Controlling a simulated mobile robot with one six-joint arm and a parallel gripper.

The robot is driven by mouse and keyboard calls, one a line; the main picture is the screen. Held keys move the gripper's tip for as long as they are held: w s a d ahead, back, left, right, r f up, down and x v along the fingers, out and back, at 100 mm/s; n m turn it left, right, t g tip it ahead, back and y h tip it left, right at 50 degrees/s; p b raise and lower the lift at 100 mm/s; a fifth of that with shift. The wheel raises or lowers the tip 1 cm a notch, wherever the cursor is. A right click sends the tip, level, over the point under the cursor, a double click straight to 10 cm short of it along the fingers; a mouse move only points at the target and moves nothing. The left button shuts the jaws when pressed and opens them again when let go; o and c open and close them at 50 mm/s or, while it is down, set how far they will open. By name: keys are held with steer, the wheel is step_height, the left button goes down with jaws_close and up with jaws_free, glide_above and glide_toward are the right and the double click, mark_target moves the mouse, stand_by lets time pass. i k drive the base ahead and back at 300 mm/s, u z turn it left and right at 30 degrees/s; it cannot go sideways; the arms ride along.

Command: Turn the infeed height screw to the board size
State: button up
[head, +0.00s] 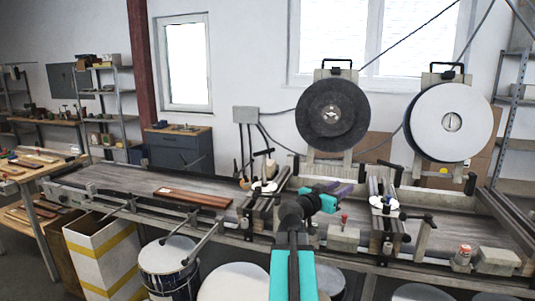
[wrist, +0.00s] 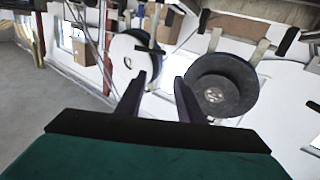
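A reddish-brown board (head: 192,197) lies flat on the left stretch of the conveyor (head: 130,180). To its right, a machine station carries a white round dial (head: 263,187) with a dark crank handle above it, which looks like the infeed height screw. A similar white dial (head: 384,203) sits on the second station further right. Any scale marks are too small to read. My gripper (wrist: 160,77) shows two dark fingers spread apart with nothing between them. In the head view my arm reaches over the conveyor between the two stations, apart from both dials.
A dark round disc (head: 333,114) and a white-faced disc (head: 450,122) stand upright behind the stations. Grey block (head: 343,238) and red-topped knob (head: 463,252) are at the conveyor's front right. Drums (head: 168,268) and a yellow-striped bin (head: 100,255) stand below the front edge.

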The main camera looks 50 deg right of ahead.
mark_target(264, 152)
steer(key=z, duration=0.05)
steer(key=i, duration=1.5)
steer(key=u, duration=0.05)
